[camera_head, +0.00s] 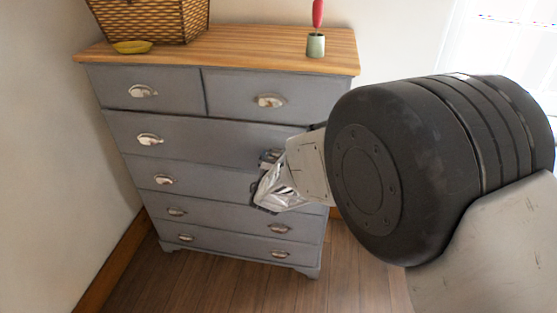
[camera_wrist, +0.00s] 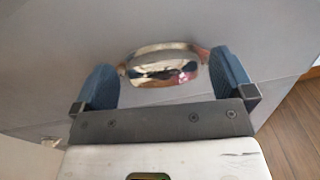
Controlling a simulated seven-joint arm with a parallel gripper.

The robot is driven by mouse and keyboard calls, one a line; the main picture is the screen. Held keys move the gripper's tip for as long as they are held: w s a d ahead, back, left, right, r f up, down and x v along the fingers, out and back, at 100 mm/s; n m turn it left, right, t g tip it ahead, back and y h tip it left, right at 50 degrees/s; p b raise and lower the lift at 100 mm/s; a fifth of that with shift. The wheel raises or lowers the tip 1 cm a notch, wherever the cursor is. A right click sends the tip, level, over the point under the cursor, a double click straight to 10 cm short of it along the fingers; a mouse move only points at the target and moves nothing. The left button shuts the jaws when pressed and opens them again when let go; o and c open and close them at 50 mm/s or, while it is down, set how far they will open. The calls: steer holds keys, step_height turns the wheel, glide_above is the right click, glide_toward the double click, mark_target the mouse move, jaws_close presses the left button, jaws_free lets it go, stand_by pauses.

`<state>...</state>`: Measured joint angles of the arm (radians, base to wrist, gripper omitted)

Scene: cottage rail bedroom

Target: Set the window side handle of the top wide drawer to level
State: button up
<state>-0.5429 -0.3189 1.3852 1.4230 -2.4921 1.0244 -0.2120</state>
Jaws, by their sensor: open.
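The grey dresser's top wide drawer (camera_head: 215,143) is shut, below two small drawers. Its left metal cup handle (camera_head: 149,139) is in plain sight. Its window side handle is hidden behind my gripper (camera_head: 270,158) in the head view. In the wrist view a shiny cup handle (camera_wrist: 160,66) sits between the blue fingertips of my gripper (camera_wrist: 168,82). The fingers are open, one on each side of the handle, with the right one very close to its end. The handle's right end looks slightly higher in this view; I cannot tell its true tilt on the drawer.
A wicker basket (camera_head: 150,18), a yellow dish (camera_head: 131,47) and a small green pot (camera_head: 316,45) with a red item stand on the wooden top (camera_head: 235,48). More handled drawers lie below. A bright window (camera_head: 500,40) is at right. The wood floor (camera_head: 180,285) in front is clear.

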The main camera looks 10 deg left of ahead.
steer(key=c, duration=1)
steer(key=shift+o, duration=0.2)
steer(key=shift+a+r+n, duration=0.1)
steer(key=shift+r+n, duration=0.35)
steer(key=shift+n, duration=0.55)
steer(key=o, duration=1)
steer(key=shift+c, duration=0.2)
steer(key=shift+s, duration=0.15)
